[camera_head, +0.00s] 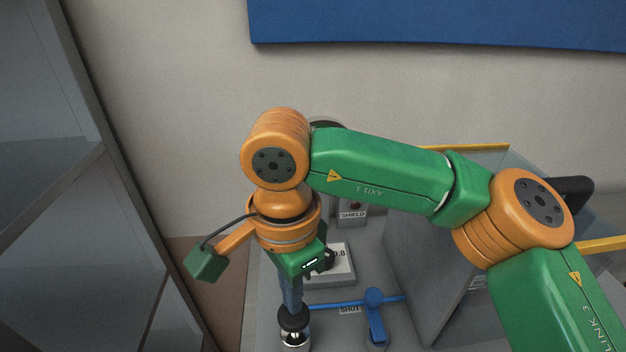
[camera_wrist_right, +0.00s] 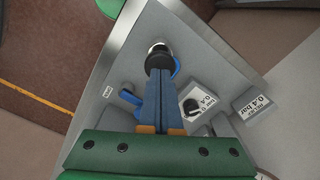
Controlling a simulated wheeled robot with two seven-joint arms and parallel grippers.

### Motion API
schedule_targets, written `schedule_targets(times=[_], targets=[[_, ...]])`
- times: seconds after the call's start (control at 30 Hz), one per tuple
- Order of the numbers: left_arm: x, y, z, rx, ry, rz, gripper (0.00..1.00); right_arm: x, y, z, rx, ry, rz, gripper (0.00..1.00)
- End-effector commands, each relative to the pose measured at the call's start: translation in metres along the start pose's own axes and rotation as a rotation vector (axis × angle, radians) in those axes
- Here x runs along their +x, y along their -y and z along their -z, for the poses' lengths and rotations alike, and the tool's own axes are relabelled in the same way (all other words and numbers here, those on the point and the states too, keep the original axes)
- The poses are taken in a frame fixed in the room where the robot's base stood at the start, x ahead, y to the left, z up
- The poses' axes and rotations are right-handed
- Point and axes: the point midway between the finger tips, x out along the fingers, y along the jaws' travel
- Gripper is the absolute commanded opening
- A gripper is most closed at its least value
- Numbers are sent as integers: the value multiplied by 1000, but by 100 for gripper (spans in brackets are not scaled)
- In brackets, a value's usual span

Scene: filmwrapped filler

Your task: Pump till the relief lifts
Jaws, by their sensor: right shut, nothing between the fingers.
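My right gripper (camera_head: 292,304) points down over a black knob (camera_head: 293,321) with a bright metal part under it. In the right wrist view the blue fingers (camera_wrist_right: 158,78) are together and empty, their tips at the black knob (camera_wrist_right: 158,58); I cannot tell whether they touch it. A blue lever (camera_head: 375,316) stands on the grey bench beside a "SHUT" label (camera_head: 349,310). The lever (camera_wrist_right: 130,97) also shows in the wrist view. A white card (camera_wrist_right: 204,99) with partly readable figures lies behind a small black part (camera_wrist_right: 190,105). My left gripper is not in view.
A "SHIELD" label (camera_head: 352,214) sits on a small block at the back. A tall grey panel (camera_head: 425,275) stands right of the lever. A "0.4 bar" sign (camera_wrist_right: 257,107) is at the bench's side. A grey glazed frame (camera_head: 120,190) rises at the left.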

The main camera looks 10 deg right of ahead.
Motion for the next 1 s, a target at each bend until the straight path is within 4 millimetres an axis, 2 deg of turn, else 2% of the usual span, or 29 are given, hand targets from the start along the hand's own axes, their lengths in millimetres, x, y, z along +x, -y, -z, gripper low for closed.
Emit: schedule_targets(times=[0.43,0.93,1.0], targets=[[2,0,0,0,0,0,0,2,0,0,0,0,0,0],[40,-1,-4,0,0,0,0,47,0,0,1,0,0,0],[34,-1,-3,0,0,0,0,41,0,0,1,0,0,0]])
